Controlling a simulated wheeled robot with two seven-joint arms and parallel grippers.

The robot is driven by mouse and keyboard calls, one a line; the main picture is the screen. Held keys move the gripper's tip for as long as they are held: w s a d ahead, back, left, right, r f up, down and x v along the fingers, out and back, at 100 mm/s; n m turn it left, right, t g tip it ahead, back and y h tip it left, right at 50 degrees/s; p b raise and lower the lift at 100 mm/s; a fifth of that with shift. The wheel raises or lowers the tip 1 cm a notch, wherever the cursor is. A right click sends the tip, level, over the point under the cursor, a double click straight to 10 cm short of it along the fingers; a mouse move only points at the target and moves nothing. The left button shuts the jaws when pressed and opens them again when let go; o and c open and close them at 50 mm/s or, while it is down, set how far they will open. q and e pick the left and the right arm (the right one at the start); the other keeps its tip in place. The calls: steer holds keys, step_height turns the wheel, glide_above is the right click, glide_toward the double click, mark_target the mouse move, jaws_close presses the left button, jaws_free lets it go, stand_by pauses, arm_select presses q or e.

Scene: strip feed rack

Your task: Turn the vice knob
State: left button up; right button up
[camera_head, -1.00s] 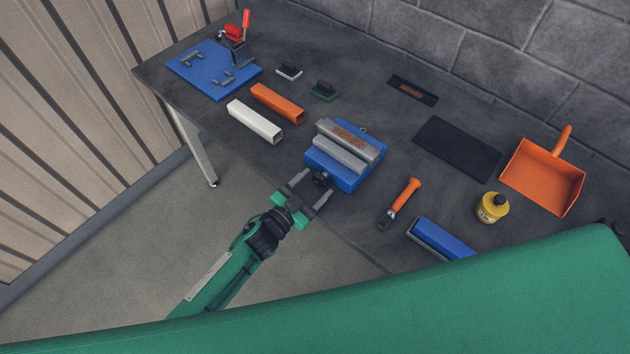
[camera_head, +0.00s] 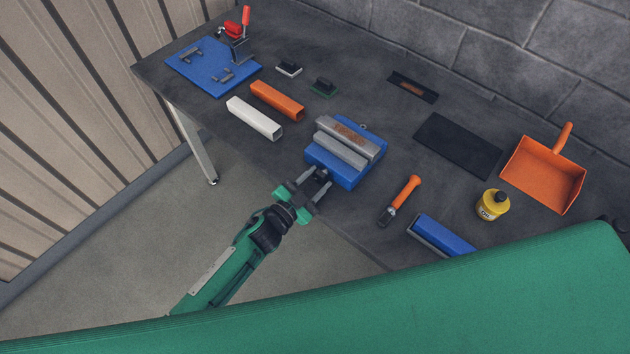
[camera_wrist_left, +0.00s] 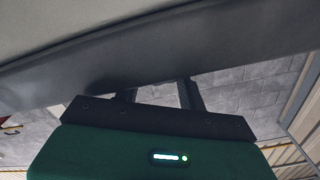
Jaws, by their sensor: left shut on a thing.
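The vice (camera_head: 336,158) has a blue base and grey jaws and stands at the table's front edge in the head view. Its small dark knob (camera_head: 321,176) faces the front and is mostly hidden between the fingers. My left gripper (camera_head: 318,178) is shut on the knob, with a finger on each side of it. In the left wrist view, the fingers of my left gripper (camera_wrist_left: 158,90) reach up toward a large grey surface, and the knob cannot be made out. My right gripper is not in view.
An orange-handled tool (camera_head: 401,199) and a blue block (camera_head: 440,238) lie right of the vice. White (camera_head: 254,119) and orange (camera_head: 277,101) bars lie to its left. Open floor lies before the table.

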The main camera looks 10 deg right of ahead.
arm_select(q)
steer(key=shift+m, duration=0.5)
steer(key=o, duration=1)
